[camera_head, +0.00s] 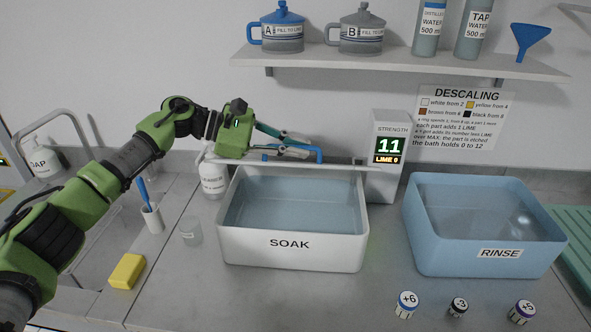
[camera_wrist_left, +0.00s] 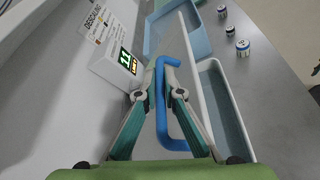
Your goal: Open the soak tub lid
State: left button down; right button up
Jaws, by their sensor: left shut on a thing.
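The white soak tub (camera_head: 292,244) stands at the middle of the counter with its bluish water uncovered. Its lid (camera_head: 345,165) shows as a thin pale strip, nearly edge-on, along the tub's back; I cannot tell its exact angle. A blue bar handle (camera_head: 319,155) sits at this strip. My left gripper (camera_head: 312,150) reaches over the tub's back left and is shut on the handle. In the left wrist view the handle (camera_wrist_left: 173,131) lies between the two fingertips (camera_wrist_left: 160,92), beside the white lid edge (camera_wrist_left: 197,75). My right gripper is not in view.
A strength display (camera_head: 388,150) reading 11 stands behind the tub's right corner. The blue rinse tub (camera_head: 440,256) is at right. A white bottle (camera_head: 213,180), a clear cup (camera_head: 190,233) and a yellow sponge (camera_head: 127,271) are at left. A shelf (camera_head: 400,65) runs above.

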pick_arm(q)
jog(key=shift+w+r, duration=0.4)
jog(key=shift+r, duration=0.05)
jog(key=c, duration=2.4)
grip_release()
jog(key=shift+c, duration=0.2)
jog(key=shift+f, duration=0.1)
jog(key=v, duration=1.2)
